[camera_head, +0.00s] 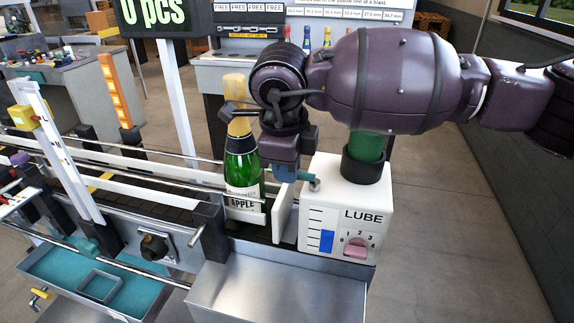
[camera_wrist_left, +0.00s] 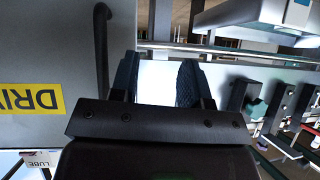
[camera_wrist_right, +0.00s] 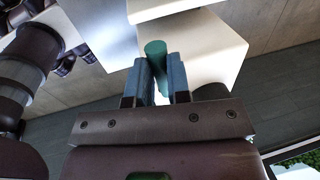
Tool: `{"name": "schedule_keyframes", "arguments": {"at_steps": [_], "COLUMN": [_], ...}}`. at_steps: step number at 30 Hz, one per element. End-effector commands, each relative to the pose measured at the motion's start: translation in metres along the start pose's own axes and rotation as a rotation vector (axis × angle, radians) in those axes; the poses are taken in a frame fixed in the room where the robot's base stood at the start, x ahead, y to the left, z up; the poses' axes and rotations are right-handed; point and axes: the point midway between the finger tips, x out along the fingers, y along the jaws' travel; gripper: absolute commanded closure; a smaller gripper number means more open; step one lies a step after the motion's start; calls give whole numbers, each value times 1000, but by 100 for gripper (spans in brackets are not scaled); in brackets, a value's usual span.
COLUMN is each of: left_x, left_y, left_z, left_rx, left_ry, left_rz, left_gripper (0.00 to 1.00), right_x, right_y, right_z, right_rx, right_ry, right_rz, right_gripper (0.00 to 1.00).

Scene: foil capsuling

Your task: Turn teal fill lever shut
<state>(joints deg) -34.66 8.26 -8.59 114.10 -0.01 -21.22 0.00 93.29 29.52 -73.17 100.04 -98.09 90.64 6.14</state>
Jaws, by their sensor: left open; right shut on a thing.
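The teal fill lever (camera_head: 306,177) sticks out of the left side of the white LUBE box (camera_head: 372,200), level with its upper part. My right gripper (camera_head: 285,172) is at the lever from the left, with its blue fingers pointing down. In the right wrist view the lever's round teal end (camera_wrist_right: 155,50) shows at the fingertips (camera_wrist_right: 162,75), which are shut on it. The fingers hide part of the lever. My left gripper (camera_wrist_left: 157,75) is open with nothing between its fingers; it is outside the head view.
A green APPLE bottle (camera_head: 242,165) with a gold top stands on the conveyor, close to my right gripper. A white upright plate (camera_head: 284,212) stands between bottle and box. A metal tray (camera_head: 280,290) lies in front. A DRI-lettered yellow label (camera_wrist_left: 30,98) shows beside my left gripper.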

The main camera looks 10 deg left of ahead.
Motion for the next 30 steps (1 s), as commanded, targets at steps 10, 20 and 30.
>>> {"name": "schedule_keyframes", "arguments": {"at_steps": [10, 20, 30], "left_x": [1, 3, 2], "left_y": [1, 1, 1], "left_z": [-3, -12, -10], "left_rx": [-1, 0, 0], "left_ry": [5, 23, 18], "left_rz": [1, 2, 2], "left_gripper": [57, 57, 57], "right_x": [0, 0, -6], "right_y": [-1, -1, -1], "right_z": [0, 0, 0], "right_rx": [13, 12, 11], "right_ry": [2, 2, 1], "right_rz": [0, 0, -2], "right_gripper": [100, 57, 57]}}
